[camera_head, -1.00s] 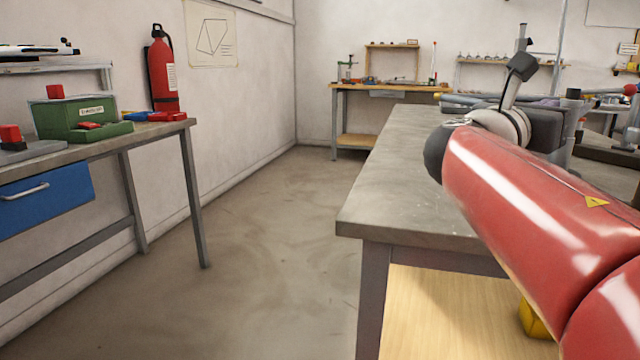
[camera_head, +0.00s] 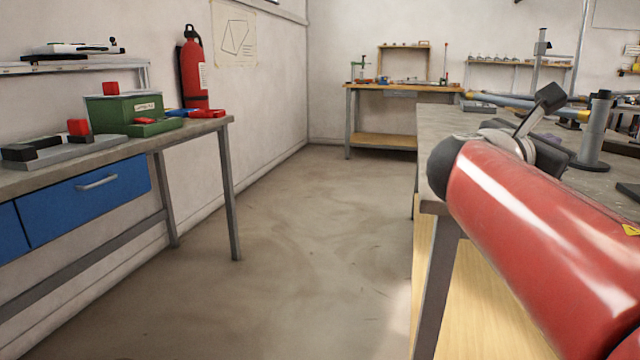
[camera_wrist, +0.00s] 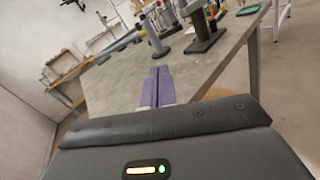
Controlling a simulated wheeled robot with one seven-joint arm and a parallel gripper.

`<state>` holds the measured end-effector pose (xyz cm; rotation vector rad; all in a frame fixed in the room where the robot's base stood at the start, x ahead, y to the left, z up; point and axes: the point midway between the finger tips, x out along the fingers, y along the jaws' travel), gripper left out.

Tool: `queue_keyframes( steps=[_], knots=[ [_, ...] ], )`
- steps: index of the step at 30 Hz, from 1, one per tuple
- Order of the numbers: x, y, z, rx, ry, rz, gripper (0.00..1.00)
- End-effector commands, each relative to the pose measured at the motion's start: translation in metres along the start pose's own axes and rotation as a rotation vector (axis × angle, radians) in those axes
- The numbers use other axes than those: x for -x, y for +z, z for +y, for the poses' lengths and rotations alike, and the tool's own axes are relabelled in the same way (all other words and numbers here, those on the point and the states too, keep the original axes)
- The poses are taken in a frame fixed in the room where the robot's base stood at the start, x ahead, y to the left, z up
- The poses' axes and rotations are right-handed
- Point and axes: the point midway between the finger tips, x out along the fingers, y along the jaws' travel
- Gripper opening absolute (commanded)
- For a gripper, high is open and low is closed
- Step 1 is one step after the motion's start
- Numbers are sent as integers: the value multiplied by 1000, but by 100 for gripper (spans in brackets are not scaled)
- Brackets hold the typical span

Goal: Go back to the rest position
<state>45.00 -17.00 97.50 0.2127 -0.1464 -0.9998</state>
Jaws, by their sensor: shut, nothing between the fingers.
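My red arm reaches in from the right in the head view, above the near edge of the grey-topped workbench (camera_head: 429,150). My gripper (camera_wrist: 160,72) shows in the wrist view as two purple fingers side by side, shut with nothing between them. The fingers point out over the bare bench top, apart from the objects on it. In the head view the gripper is mostly hidden behind my arm's dark wrist.
A wooden-topped table (camera_head: 400,87) stands at the back. A grey post stand (camera_head: 594,130) is on the right bench. The floor between is clear.

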Motion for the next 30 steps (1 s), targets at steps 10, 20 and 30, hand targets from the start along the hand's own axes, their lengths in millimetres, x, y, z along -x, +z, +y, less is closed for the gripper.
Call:
queue_keyframes(
  steps=[10,20,30],
  knots=[
    [38,-80,-48,-510,-129,332,0],
    [160,-217,-111,-1420,-734,811,0],
    [242,-271,-127,-1846,-1308,934,0]
  ],
)
